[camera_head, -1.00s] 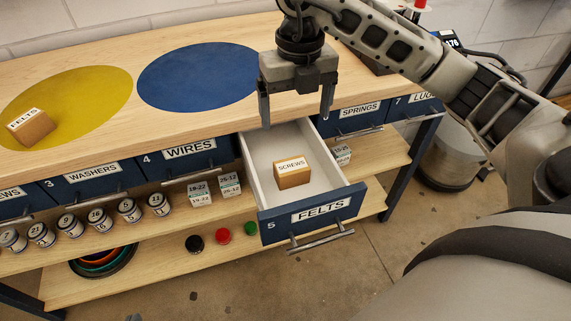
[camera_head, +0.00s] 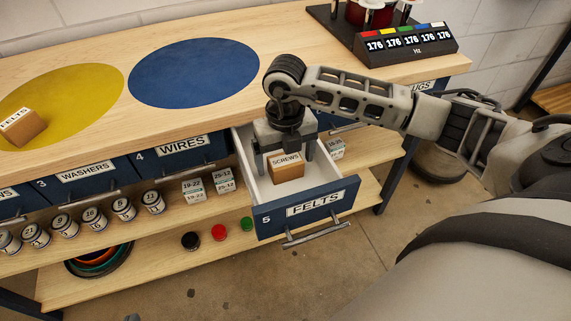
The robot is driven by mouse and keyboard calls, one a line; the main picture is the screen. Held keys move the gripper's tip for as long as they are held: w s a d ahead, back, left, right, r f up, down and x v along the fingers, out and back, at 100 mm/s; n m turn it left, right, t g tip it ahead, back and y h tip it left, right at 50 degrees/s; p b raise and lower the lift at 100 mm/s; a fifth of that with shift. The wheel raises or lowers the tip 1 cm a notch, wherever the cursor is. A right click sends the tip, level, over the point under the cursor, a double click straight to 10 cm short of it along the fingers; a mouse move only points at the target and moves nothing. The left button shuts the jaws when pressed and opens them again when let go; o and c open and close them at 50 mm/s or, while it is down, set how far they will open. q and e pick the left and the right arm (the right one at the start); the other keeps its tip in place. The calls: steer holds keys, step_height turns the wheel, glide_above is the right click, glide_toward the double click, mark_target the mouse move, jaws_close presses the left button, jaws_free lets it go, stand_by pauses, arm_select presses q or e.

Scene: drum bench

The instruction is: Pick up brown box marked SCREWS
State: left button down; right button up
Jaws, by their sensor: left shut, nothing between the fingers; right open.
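The brown box marked SCREWS (camera_head: 287,170) lies in the open drawer labelled FELTS (camera_head: 312,209), its white label facing up. My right gripper (camera_head: 284,168) reaches down into the drawer from above, open, with one finger on each side of the box. I cannot tell whether the fingers touch it. Another brown box, marked FELTS (camera_head: 24,126), sits on the yellow circle (camera_head: 85,85) on the bench top.
The wooden bench top (camera_head: 150,125) has a blue circle (camera_head: 193,72), free of objects. A numbered display (camera_head: 405,43) stands at the back right. Jars and small boxes stand on the shelf below.

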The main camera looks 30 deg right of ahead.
steer(key=shift+f, duration=0.65)
steer(key=c, duration=1.1)
